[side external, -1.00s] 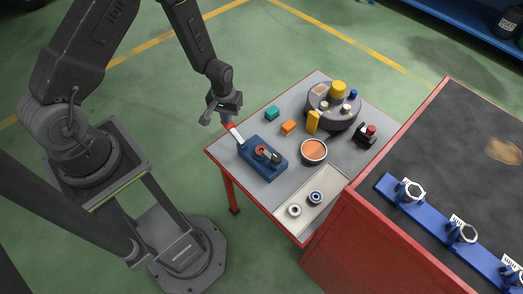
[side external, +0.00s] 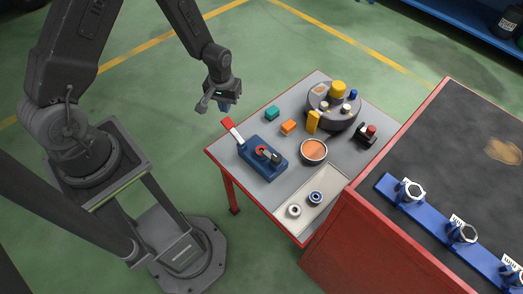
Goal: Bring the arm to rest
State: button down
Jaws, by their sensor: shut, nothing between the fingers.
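My gripper (side external: 226,106) hangs at the end of my arm, above the left edge of the small red-framed table (side external: 230,146). Its fingers are shut and empty. It is apart from the red-tipped lever (side external: 228,124) of the blue fixture (side external: 262,170), a little above and left of it. The fixture stands on the table's left part, and its lever slants up to the left. The fixture's top holds a dark part with an orange-red ring (side external: 262,151).
A teal block (side external: 272,114), an orange block (side external: 289,127), a yellow block (side external: 313,121), a round dark carousel (side external: 334,104) and an orange-filled bowl (side external: 314,152) are on the table. A tray (side external: 322,190) holds two rings. The larger bench (side external: 440,150) stands right.

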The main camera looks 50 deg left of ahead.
aim_at(228, 123)
jog(key=shift+r, duration=0.1)
dwell(0.3)
jog(key=shift+f, duration=1.9)
dwell(1.1)
jog(key=shift+f, duration=2.5)
jog(key=shift+r, duration=4.3)
jog(key=shift+f, duration=1.8)
